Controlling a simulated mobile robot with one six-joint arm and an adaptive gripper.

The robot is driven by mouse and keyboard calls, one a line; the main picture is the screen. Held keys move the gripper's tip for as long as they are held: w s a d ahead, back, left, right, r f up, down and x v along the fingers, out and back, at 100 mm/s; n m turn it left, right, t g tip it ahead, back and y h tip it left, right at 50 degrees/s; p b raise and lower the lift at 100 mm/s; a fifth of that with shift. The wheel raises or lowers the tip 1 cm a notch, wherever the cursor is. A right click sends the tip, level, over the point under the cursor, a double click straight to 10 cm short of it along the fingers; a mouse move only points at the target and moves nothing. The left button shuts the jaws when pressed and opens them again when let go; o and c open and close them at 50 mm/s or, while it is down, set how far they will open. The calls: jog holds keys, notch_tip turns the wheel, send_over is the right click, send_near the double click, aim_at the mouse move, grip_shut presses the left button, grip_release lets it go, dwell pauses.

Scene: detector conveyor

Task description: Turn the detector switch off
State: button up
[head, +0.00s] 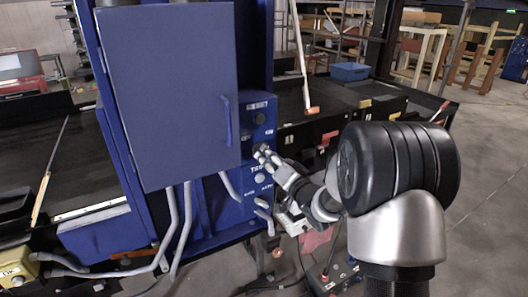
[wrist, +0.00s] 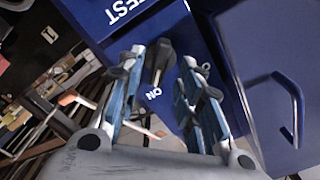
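The detector switch is a black knob (wrist: 158,62) on a blue panel in the wrist view. My gripper (wrist: 163,58) is open, with one finger on each side of the knob. I cannot tell whether either finger touches it. In the head view my gripper (head: 262,151) is at the blue control panel (head: 262,117), just above the "TEST" label, and largely hides the switch.
A blue cabinet door (head: 170,95) with a handle (head: 227,120) is left of the panel, close to my gripper. Round buttons (head: 260,179) sit on the panel. Grey pipes (head: 170,225) run below. A black conveyor (head: 85,165) lies at left. Open floor (head: 485,190) is at right.

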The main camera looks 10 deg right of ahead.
jog(key=shift+x, duration=1.7)
jog(key=shift+c, duration=0.5)
grip_shut()
